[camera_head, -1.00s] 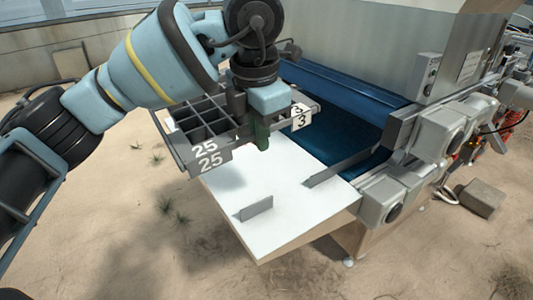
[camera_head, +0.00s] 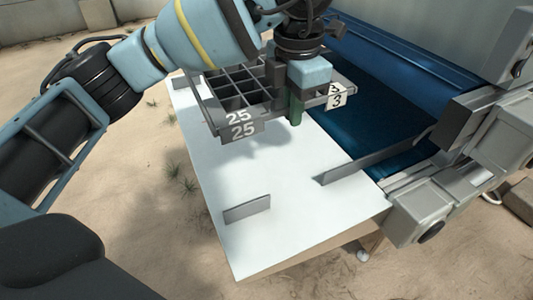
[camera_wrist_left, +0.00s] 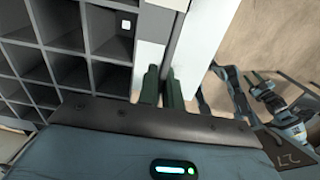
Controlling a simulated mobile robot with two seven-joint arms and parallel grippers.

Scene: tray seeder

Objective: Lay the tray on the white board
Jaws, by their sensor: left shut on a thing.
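The tray (camera_head: 213,111) is a dark grey grid of square cells with labels "25" and "3" on its near edge. My left gripper (camera_head: 296,108) is shut on the tray's near rim. It holds the tray above the white board (camera_head: 200,165), and the tray's shadow falls on the board. In the left wrist view the tray's cells (camera_wrist_left: 88,28) fill the left side, and the gripper's green fingers (camera_wrist_left: 163,88) pinch its edge. My right gripper is not in view.
Two low grey guide plates stand on the board, one at the near left (camera_head: 247,209) and one at the right (camera_head: 352,167). A blue conveyor belt (camera_head: 362,115) runs behind the board, beside grey machine housings (camera_head: 432,200). Sandy ground lies left of the board.

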